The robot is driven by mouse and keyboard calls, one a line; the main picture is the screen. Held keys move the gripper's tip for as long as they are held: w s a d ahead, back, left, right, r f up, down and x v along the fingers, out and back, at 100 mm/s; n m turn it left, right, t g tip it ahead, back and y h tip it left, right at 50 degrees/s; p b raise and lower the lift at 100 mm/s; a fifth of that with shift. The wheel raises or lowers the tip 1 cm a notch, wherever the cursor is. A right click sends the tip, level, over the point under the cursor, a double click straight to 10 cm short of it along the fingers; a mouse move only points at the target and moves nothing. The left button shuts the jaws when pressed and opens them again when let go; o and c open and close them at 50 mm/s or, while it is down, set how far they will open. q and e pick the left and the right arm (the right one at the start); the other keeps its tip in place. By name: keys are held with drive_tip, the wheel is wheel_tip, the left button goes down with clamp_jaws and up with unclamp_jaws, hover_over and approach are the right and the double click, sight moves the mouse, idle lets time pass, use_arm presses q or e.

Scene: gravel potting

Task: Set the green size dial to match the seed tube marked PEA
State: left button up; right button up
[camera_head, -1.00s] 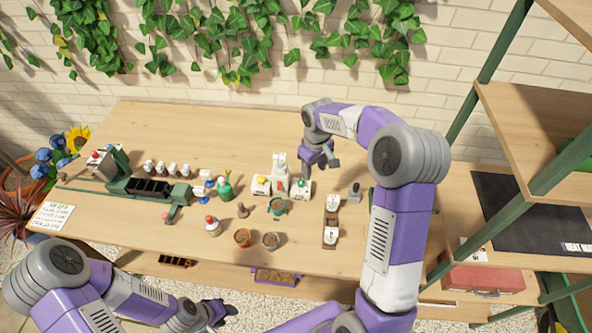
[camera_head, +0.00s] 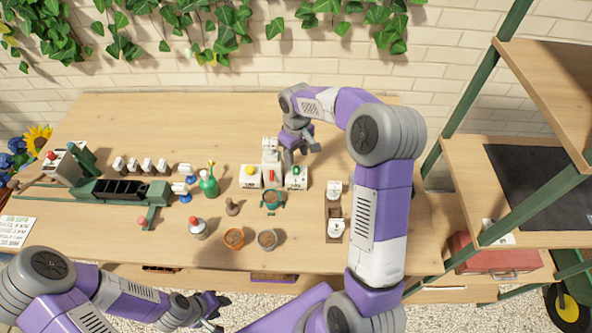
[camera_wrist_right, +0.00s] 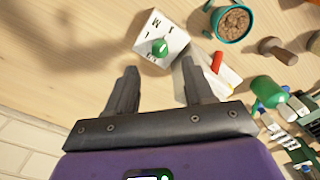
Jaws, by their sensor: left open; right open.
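The green dial (camera_head: 297,171) sits on a small white box (camera_head: 297,183) at the middle of the bench. In the right wrist view, the green dial (camera_wrist_right: 160,47) is on the box face with dark letters, S and M among them, around it. My right gripper (camera_wrist_right: 159,67) is open and empty, its fingertips just short of the box; in the head view it hangs above and behind the box. My left gripper (camera_head: 215,309) is open and empty, low in front of the bench. No mark reading PEA can be made out, so I cannot tell which thing is that tube.
A box with a yellow knob (camera_head: 250,171) and a red lever (camera_head: 271,177) stand left of the dial box. A teal-handled cup (camera_head: 271,199) is in front. White-topped items in a brown holder (camera_head: 334,210) stand to the right. A green bottle (camera_head: 209,183) is further left.

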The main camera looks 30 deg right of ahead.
sight(296, 169)
wheel_tip(296, 169, down, 7)
drive_tip(key=shift+w+f+b, duration=0.1)
drive_tip(key=shift+b, duration=0.45)
drive_tip(key=shift+c, duration=0.3)
clamp_jaws()
